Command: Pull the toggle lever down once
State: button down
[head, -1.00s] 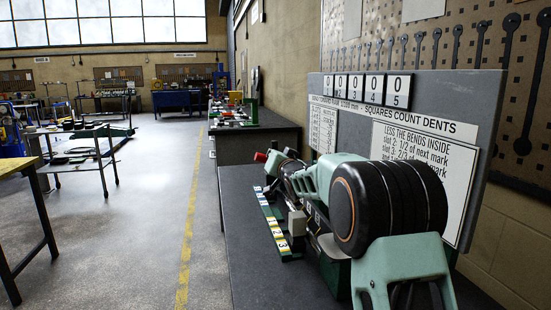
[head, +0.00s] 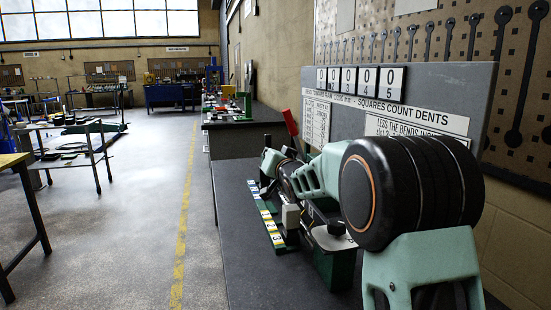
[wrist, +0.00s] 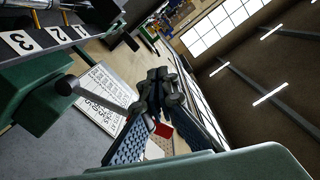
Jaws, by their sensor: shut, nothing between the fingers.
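The toggle lever (head: 290,122) has a red grip. In the head view it stands up, leaning slightly left, behind the end of my arm. Its lower part is hidden by my arm. My gripper (wrist: 160,82) is shut and empty in the wrist view, its dark fingertips together. A small red piece (wrist: 163,130) shows in the gap between the finger links; it seems to be part of the lever. In the head view my gripper is mostly hidden behind my own arm links, low beside the lever's base; I cannot tell whether they touch.
A grey board (head: 460,85) with number tiles (head: 361,80) stands behind the bench (head: 240,230). A green strip with numbered labels (head: 267,228) lies along the bench's left side. A dark ball knob on a rod (wrist: 67,85) shows in the wrist view. The aisle left is clear.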

jog(key=v, duration=0.7)
jog(key=shift+r, duration=0.2)
jog(key=shift+d, duration=0.2)
